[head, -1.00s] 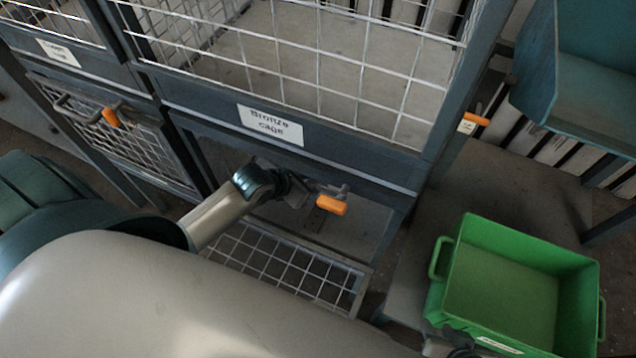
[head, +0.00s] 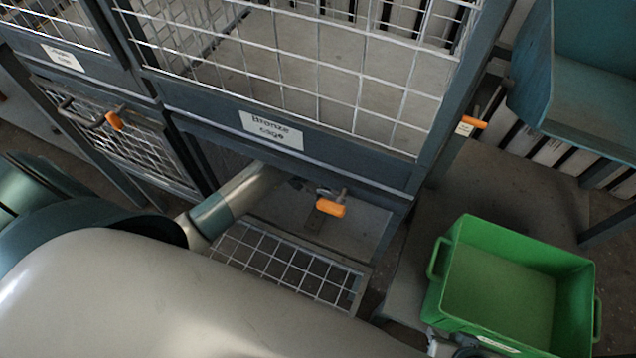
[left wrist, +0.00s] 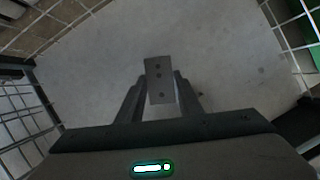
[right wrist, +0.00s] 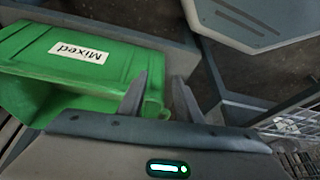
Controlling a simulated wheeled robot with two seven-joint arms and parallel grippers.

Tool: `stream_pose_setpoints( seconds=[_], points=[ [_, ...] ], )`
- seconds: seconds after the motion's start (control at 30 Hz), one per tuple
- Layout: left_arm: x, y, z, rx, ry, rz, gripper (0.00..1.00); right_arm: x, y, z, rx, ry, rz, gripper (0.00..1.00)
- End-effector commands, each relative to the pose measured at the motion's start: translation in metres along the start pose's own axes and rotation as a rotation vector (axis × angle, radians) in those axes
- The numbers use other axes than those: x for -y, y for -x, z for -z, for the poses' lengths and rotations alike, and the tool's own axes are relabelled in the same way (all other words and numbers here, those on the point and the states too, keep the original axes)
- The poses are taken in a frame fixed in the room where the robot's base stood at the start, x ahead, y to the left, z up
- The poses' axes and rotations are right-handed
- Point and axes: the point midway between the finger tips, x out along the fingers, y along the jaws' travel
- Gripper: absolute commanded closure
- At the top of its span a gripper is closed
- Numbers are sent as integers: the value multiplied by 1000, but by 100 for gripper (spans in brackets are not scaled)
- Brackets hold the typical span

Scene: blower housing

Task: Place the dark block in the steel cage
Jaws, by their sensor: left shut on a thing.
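My left gripper (left wrist: 158,84) is shut on a small grey block (left wrist: 159,68) with several dark holes in its face, above a pale grey floor with wire mesh at the sides. A second label (head: 62,56) at the left is too blurred to read, so I cannot tell which cage is steel. My right gripper (right wrist: 158,86) is open, close to the green bin's end, and shows partly in the head view (head: 452,346).
The green bin (head: 520,290), labelled "Mixed" in the right wrist view (right wrist: 78,52), stands at the lower right. A mesh flap (head: 285,265) hangs open below the opening. An orange handle (head: 331,207) is beside my arm. A blue-grey bin (head: 590,105) is upper right.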

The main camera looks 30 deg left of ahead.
Motion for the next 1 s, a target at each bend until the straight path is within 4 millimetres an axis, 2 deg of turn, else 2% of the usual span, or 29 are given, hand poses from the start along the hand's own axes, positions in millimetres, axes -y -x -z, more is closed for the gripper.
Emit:
stream_pose_setpoints(
  seconds=[0.1,0.47,0.5,0.57,1.0],
  points=[
    [0,-6,3,1,0,0,94,2,0,3,-11,0,5,69],
    [0,-8,3,3,-1,0,94,6,0,-1,-12,-1,12,69],
    [0,-8,3,3,-1,0,60,7,1,-1,-15,-1,13,69],
    [0,-8,3,3,0,0,49,7,1,-1,-16,-1,14,69],
    [0,-3,2,3,-1,0,49,7,3,-5,-2,0,13,69]
  ],
)
